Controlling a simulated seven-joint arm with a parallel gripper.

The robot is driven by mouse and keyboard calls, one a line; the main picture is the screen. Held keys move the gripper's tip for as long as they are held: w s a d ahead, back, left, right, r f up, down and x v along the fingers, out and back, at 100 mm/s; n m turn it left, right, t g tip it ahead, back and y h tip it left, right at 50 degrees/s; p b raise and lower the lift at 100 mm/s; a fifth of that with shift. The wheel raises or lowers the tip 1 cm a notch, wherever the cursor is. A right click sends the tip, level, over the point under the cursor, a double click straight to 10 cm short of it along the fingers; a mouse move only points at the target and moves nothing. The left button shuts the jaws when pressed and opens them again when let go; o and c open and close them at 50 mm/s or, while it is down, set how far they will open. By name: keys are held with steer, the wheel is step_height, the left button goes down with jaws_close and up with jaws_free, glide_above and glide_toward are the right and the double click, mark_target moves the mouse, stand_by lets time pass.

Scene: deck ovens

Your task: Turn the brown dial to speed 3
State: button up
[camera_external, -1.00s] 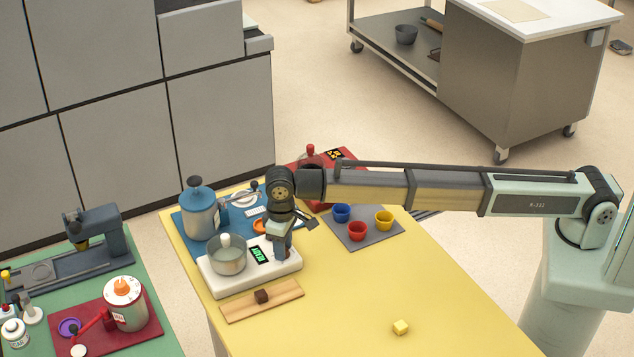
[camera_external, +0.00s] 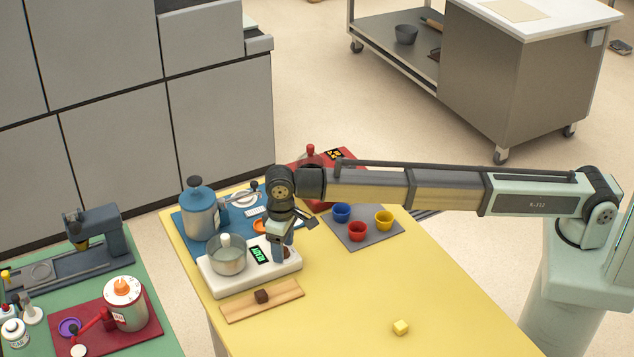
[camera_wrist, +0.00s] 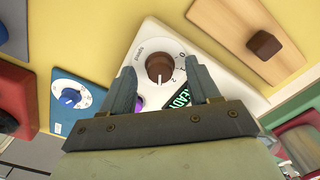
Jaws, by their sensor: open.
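The brown dial (camera_wrist: 159,66) sits on the white stirrer base (camera_external: 225,283), with a printed scale around it; the numbers 0 and 2 can be read in the wrist view. In the external view the dial (camera_external: 285,253) is mostly hidden behind my gripper. My gripper (camera_wrist: 163,82) points down over the dial, its two fingers apart, one on each side of the knob. The fingers do not appear closed on it. A green display reading "READY" (camera_wrist: 181,99) is on the base beside the dial, partly behind the right finger.
A glass pot (camera_external: 229,260) stands on the left part of the base. A wooden board (camera_external: 284,300) with a brown cube (camera_external: 262,296) lies in front. A blue kettle-like vessel (camera_external: 200,215) stands behind; coloured cups (camera_external: 357,230) sit right. The front table is mostly clear.

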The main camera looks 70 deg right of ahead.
step_height(320, 180, up, 14)
steer(key=shift+f, duration=0.2)
stand_by(0.4)
